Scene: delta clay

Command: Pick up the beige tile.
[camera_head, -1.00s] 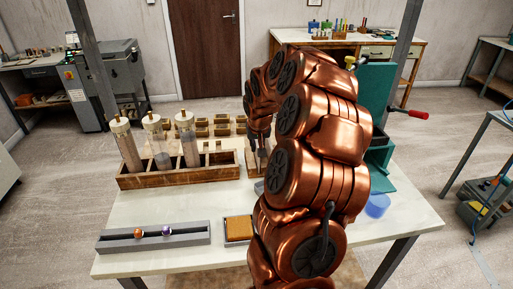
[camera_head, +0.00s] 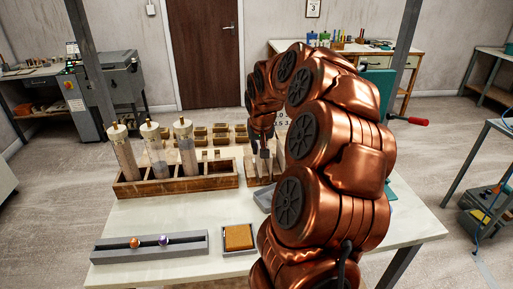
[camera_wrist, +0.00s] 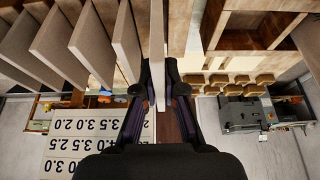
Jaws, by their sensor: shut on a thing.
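My gripper (camera_wrist: 158,78) is shut on a thin pale beige tile (camera_wrist: 157,40), which stands on edge between the two fingers in the wrist view. In the head view my gripper (camera_head: 264,148) is over the wooden rack (camera_head: 250,172) behind my arm. The held tile is small there, and my arm hides part of the rack.
A wooden tray (camera_head: 190,185) with three capped clear tubes stands left of the rack. A grey rail (camera_head: 185,247) with two small balls and a box with an orange-brown block (camera_head: 238,238) lie in front. A number chart (camera_wrist: 90,140) shows in the wrist view.

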